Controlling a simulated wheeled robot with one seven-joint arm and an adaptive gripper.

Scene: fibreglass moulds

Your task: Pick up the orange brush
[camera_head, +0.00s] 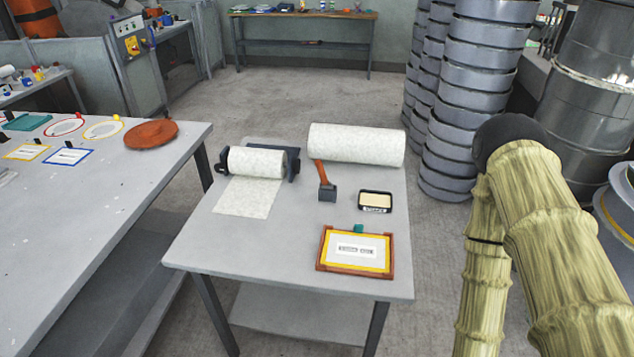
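The orange brush (325,181) is on the small grey table (207,240). It has an orange handle pointing up and back, and a dark grey head at its lower end. It sits between the roll on its stand and a small black-rimmed tray, in front of the large white roll. My arm shows at the right of the view in a ribbed yellowish cover, well to the right of the table. My gripper is not in view, so its opening and contents are hidden.
The white roll (356,144) lies behind the brush. A dispenser roll (257,162) is left, a black-rimmed tray (375,201) right, and an orange-framed sign (355,251) in front. A longer table (100,185) stands left. Stacked grey rings (470,95) stand behind right.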

